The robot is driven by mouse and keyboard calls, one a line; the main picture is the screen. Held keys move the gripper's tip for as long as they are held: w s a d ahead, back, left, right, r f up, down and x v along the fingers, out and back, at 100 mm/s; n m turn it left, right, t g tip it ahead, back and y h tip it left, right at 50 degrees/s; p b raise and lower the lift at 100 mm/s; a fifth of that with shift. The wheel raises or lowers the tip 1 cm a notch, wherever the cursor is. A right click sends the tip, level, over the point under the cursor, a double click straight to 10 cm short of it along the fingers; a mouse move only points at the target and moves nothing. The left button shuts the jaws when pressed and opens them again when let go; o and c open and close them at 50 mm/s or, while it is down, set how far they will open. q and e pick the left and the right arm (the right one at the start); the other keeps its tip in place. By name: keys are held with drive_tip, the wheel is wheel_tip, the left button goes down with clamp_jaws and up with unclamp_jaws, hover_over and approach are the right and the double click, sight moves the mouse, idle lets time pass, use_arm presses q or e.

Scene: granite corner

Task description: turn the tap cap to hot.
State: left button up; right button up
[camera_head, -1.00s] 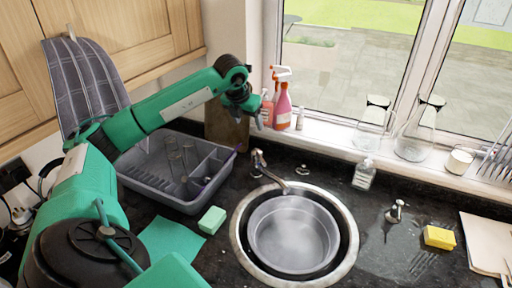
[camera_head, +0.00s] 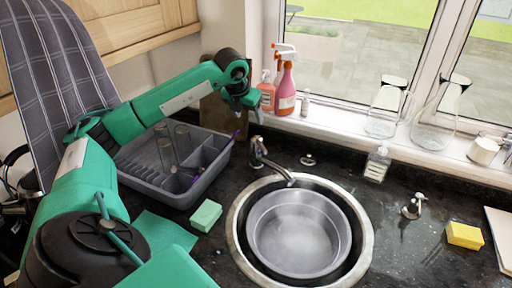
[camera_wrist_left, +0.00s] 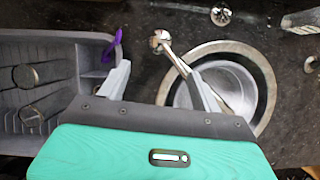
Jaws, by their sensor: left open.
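The chrome tap (camera_head: 258,152) stands at the back left of the round sink, its spout (camera_head: 280,174) reaching right over the basin. The tap's rounded cap (camera_wrist_left: 160,38) also shows in the left wrist view. My left gripper (camera_head: 249,110) is open and empty, above and slightly left of the tap in the head view. In the left wrist view my open fingers (camera_wrist_left: 160,70) frame the spout, with the cap just beyond them. The fingers look apart from the tap. No hot or cold mark is readable. My right gripper is not in view.
A grey dish rack (camera_head: 180,192) with glasses stands left of the sink (camera_head: 235,225), under my left arm. Spray bottles (camera_head: 286,90) and glass vessels (camera_head: 436,125) line the windowsill.

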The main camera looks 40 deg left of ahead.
sight(256, 139)
use_arm(q)
drive_tip(key=p+x, duration=0.4)
drive_tip(key=x, duration=0.9)
drive_tip(key=shift+s+d+f, duration=0.1)
drive_tip(key=shift+f, duration=0.6)
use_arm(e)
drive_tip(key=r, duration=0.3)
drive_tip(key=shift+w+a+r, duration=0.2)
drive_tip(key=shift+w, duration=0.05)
use_arm(q)
drive_tip(key=shift+c, duration=0.5)
